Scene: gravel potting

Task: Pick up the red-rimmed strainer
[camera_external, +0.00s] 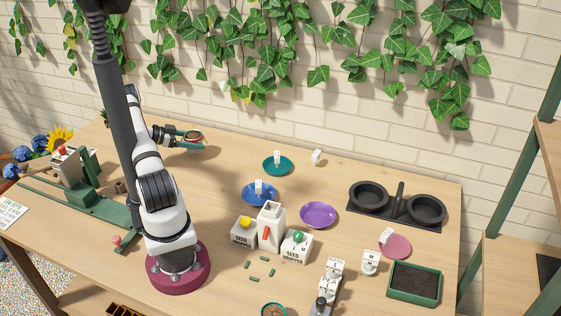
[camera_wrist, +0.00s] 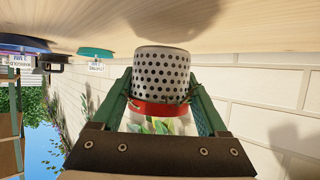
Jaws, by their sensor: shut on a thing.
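The red-rimmed strainer, a pale metal cup with dark round holes (camera_wrist: 161,72), sits between the two green fingers of my gripper (camera_wrist: 158,100) in the wrist view. Its red rim faces the gripper, and a finger lies against each side. My gripper is shut on the strainer. In the external view my gripper (camera_external: 190,136) is at the back left of the table, near the brick wall. The strainer is small and partly hidden by the fingers there. I cannot tell whether it touches the table.
A teal saucer (camera_external: 278,171), a blue dish (camera_external: 250,194) and a purple dish (camera_external: 318,221) lie right of my gripper. White seed boxes (camera_external: 243,238) stand mid-table. A green fixture (camera_external: 72,210) lies at the left. The wood between my gripper and the teal saucer is clear.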

